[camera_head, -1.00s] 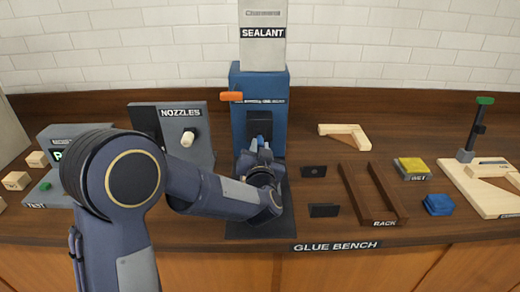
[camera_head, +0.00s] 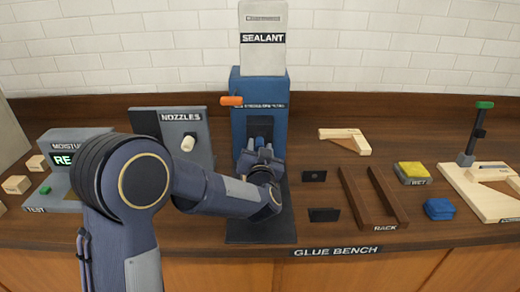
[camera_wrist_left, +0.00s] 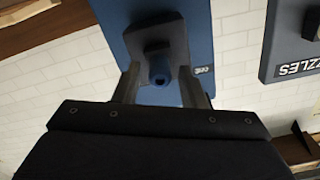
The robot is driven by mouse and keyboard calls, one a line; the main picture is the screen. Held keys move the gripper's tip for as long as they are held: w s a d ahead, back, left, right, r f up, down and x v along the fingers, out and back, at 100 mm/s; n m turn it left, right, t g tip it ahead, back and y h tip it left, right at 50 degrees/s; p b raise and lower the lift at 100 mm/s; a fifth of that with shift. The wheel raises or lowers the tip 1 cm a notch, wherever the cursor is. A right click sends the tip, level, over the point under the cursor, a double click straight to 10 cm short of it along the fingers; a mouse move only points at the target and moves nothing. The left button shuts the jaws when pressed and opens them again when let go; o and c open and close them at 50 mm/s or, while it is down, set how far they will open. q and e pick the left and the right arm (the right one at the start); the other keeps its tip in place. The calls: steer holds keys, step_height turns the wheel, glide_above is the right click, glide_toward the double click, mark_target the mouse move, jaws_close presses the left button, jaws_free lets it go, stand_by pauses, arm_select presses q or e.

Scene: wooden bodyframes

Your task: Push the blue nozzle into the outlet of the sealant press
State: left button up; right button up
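The blue sealant press (camera_head: 259,90) stands at the back centre of the bench, with a dark recess in its front. In the left wrist view, a dark outlet block (camera_wrist_left: 155,38) is on its face (camera_wrist_left: 190,20). A blue round piece with a dark hole, seemingly the blue nozzle (camera_wrist_left: 160,74), is at the outlet; how deep it sits I cannot tell. My left gripper (camera_head: 260,150) is in front of the press recess. In the left wrist view its fingers (camera_wrist_left: 160,88) are spread on both sides of the blue piece, with gaps. My right gripper is not in view.
The nozzle board (camera_head: 150,120) with a cream nozzle (camera_head: 188,143) stands left of the press. An orange lever (camera_head: 231,101) sticks out of the press's left side. A rack (camera_head: 352,200), two small dark blocks and a wooden corner piece (camera_head: 345,140) lie to the right.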

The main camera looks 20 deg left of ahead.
arm_select(q)
steer(key=shift+o, duration=0.5)
steer(key=shift+s, duration=0.1)
steer(key=shift+s+d, duration=0.15)
steer(key=shift+s, duration=0.15)
steer(key=v, duration=0.7)
steer(key=shift+b, duration=0.45)
steer(key=shift+r, duration=0.1)
